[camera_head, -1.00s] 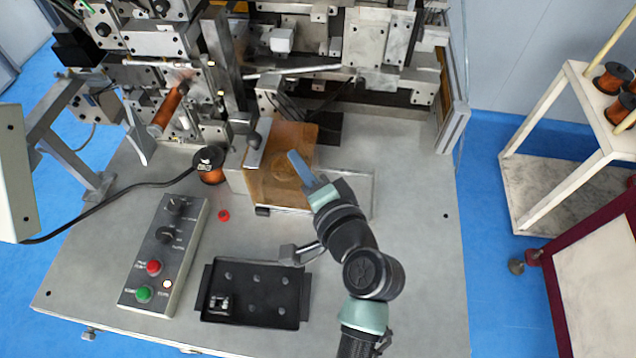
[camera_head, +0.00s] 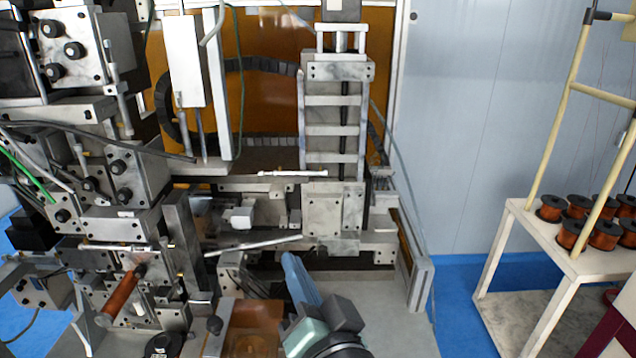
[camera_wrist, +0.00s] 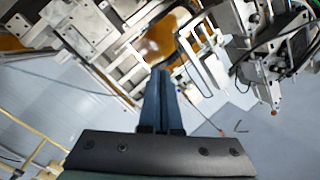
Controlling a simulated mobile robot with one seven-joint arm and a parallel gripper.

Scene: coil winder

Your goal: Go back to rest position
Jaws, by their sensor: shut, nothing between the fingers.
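My gripper (camera_head: 298,278) shows at the bottom centre of the head view, in front of the coil winder (camera_head: 335,215). Its blue fingers point up and toward the machine. In the wrist view the two blue fingers of my gripper (camera_wrist: 163,75) lie side by side, shut, with nothing held between them. The winder's frame and plates (camera_wrist: 130,50) fill the top of the wrist view, beyond the fingertips. The rest of my arm is mostly cut off by the lower edge of the head view.
An amber block (camera_head: 255,322) sits low, left of my gripper. A copper coil roll (camera_head: 122,295) is on the machine at the left. A cream rack (camera_head: 545,270) with several copper spools stands at the right. Bare worktop (camera_head: 405,325) lies right of my gripper.

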